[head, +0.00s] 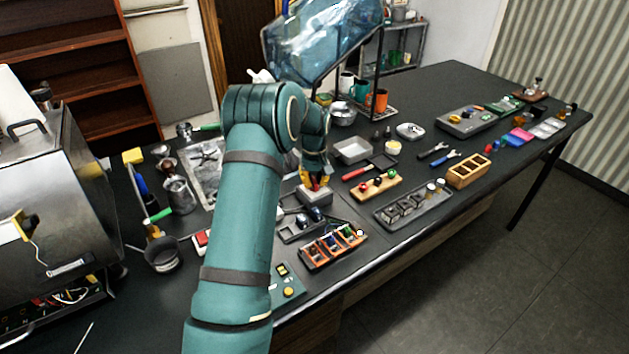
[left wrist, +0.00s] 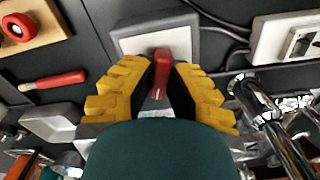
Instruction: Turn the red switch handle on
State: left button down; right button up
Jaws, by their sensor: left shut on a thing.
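The red switch handle (left wrist: 162,68) shows in the left wrist view between the two yellow fingers of my left gripper (left wrist: 163,75). The gripper is shut on it. The handle is fixed to a light grey switch box (left wrist: 190,43) on the dark table. In the head view my left gripper (head: 315,182) points down at the switch box (head: 309,199), and its fingers hide most of the handle. I cannot tell the exact angle of the handle. My right gripper is in neither view.
An orange tray with compartments (head: 308,264) and a grey tray (head: 437,208) lie nearer the table's front edge. A wooden board with knobs (head: 357,190) stands to the right. A steel machine (head: 40,180) is at the left. Cables run beside the switch box.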

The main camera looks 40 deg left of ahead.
aim_at(315, 180)
pick_arm(q)
jog(key=m, duration=0.7)
jog(key=shift+f, duration=0.1)
jog(key=m, duration=0.6)
jog(key=shift+m, duration=0.4)
jog(key=c, duration=1)
grip_release()
jog(key=shift+o, duration=0.2)
jog(key=shift+r, duration=0.35)
notch_tip(315, 180, up, 11)
jog(key=shift+r, duration=0.15)
